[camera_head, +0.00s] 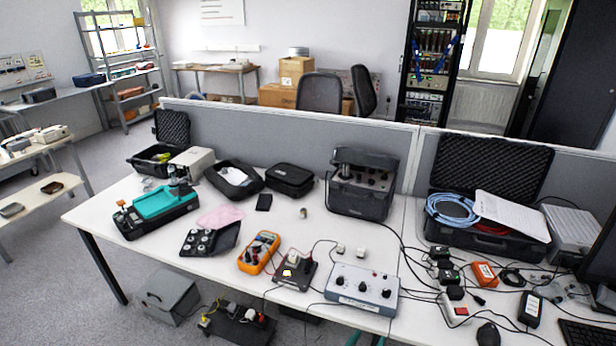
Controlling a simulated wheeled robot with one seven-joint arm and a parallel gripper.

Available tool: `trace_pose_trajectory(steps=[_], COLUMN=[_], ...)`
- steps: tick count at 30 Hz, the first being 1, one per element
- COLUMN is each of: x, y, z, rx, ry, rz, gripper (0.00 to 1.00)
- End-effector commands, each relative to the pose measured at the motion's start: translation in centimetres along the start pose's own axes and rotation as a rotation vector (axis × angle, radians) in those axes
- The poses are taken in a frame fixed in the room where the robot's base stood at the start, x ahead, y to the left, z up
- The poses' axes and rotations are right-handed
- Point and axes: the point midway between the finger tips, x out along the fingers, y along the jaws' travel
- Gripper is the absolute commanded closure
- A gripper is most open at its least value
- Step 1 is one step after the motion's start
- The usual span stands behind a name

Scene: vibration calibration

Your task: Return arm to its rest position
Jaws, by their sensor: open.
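My arm and my gripper are not in view in the head camera, so their position cannot be seen. The white workbench (125,208) fills the middle of the view. On it stand a teal and black device (155,212) at the left, an orange multimeter (259,252) in the middle, a grey control box with knobs (362,290) at the front and a dark instrument (362,183) at the back.
A grey partition (290,140) runs behind the bench. An open black case (487,238) with a blue cable and papers lies at the right, among adapters and loose cables. A grey box (166,297) stands on the floor below. Floor at the left is clear.

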Motion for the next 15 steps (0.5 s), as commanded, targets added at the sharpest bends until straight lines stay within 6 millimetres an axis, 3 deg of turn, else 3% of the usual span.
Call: trace_pose_trajectory(steps=[8, 15], x=[-5.6, -12.4], y=[1.9, 2.3], z=[5.5, 9.8], rx=[-0.145, -0.210], ry=[0.089, 0.142], rz=[-0.134, -0.262], gripper=[0.53, 0.53])
